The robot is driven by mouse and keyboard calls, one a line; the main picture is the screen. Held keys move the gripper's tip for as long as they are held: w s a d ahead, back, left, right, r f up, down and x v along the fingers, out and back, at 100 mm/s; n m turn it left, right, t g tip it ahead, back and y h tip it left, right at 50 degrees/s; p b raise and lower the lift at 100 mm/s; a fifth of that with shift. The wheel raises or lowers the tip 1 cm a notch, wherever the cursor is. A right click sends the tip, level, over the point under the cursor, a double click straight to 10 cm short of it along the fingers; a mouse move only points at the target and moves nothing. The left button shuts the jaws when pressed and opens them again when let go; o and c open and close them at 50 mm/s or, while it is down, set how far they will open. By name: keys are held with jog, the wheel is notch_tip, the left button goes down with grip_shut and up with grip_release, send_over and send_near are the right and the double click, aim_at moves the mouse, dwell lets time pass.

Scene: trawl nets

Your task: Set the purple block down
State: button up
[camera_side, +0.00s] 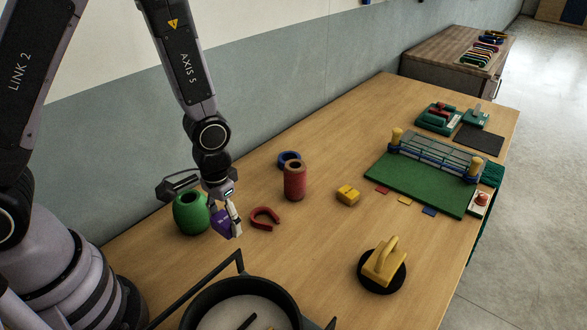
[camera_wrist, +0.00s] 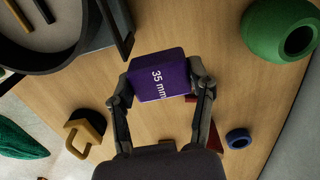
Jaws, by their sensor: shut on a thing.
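The purple block (camera_wrist: 159,75), marked "35 mm", sits between the two fingers of my gripper (camera_wrist: 160,88) in the wrist view. My gripper is shut on it. In the side view the purple block (camera_side: 221,223) shows at the end of my gripper (camera_side: 229,222), low over the wooden table (camera_side: 330,285). I cannot tell whether the block touches the table.
A green pot (camera_side: 191,214) stands just left of the block, and a red horseshoe-shaped piece (camera_side: 264,218) lies to its right. A dark pan (camera_side: 240,300) is in front. A red cylinder (camera_side: 294,182), blue ring (camera_side: 289,158) and yellow block (camera_side: 347,195) are farther right.

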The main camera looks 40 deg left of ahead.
jog(key=w+d+f, duration=0.4)
jog(key=w+f, duration=0.1)
jog(key=w, duration=0.4)
send_over(290, 247)
jog(key=f, duration=0.4)
jog(key=shift+s+a+f, duration=0.1)
jog(key=shift+s, duration=0.15)
jog(key=shift+w+f, duration=0.2)
jog(key=shift+f, duration=0.1)
jog(key=shift+w+f, duration=0.1)
jog(key=shift+f, duration=1.5)
jog(key=o, duration=1.2)
jog(key=shift+f, duration=0.15)
jog(key=shift+c, duration=0.2)
